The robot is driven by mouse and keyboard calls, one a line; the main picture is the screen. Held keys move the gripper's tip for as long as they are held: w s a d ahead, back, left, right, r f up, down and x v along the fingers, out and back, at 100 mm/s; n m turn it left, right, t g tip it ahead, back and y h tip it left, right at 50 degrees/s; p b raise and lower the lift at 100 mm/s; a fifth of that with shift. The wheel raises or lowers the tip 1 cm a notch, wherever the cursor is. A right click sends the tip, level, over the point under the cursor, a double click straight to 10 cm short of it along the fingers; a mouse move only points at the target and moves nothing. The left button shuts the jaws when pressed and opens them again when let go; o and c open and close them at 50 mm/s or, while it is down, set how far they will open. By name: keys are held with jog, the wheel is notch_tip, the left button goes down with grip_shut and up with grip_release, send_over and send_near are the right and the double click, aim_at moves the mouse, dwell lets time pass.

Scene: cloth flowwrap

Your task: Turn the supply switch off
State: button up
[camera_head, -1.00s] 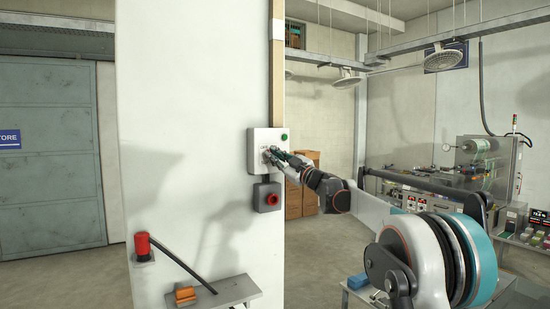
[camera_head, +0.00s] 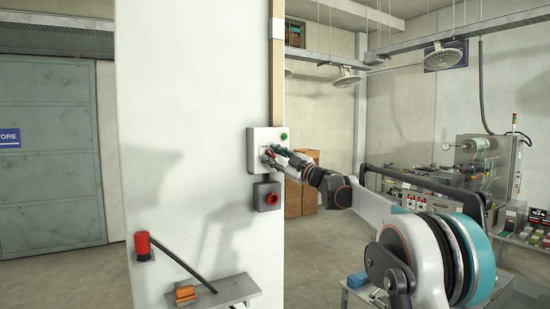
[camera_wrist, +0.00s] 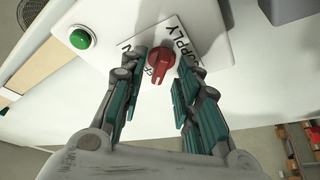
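The supply switch is a red rotary knob (camera_wrist: 160,70) on a pale box (camera_head: 257,139) fixed to the white wall panel. In the wrist view the box face carries the word SUPPLY and smaller, partly hidden letters around the knob. My gripper (camera_head: 268,154) is at the box front. In the wrist view its teal-padded fingers (camera_wrist: 161,65) stand apart on either side of the knob, with narrow gaps visible. I cannot tell whether either finger touches it. In the head view the fingers largely cover the knob.
A green button (camera_wrist: 80,39) sits on the same box; it also shows in the head view (camera_head: 284,136). Below is a grey box with a red button (camera_head: 271,198). A red-topped post (camera_head: 142,246), a dark bar and a small shelf (camera_head: 236,288) stand lower on the panel.

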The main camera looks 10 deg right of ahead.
jog(key=v, duration=1.2)
jog(key=shift+f, duration=0.1)
jog(key=s+a+f+m+g+h+b, duration=0.2)
jog(key=s+f+b, duration=0.8)
jog(key=s+f, duration=0.7)
jog(key=s+a+f+m+g+h+b, duration=0.2)
jog(key=s+f+m+g+h+b, duration=0.2)
jog(key=s+f+m+b, duration=0.5)
jog(key=s+a+f+m+g+h+b, duration=0.3)
jog(key=s+f+b, duration=0.8)
jog(key=s+f, duration=1.4)
notch_tip(320, 180, down, 10)
jog(key=m+g+h, duration=0.1)
jog(key=m+h, duration=0.1)
jog(key=h, duration=0.1)
jog(key=shift+f+m, duration=0.2)
jog(key=shift+m, duration=0.1)
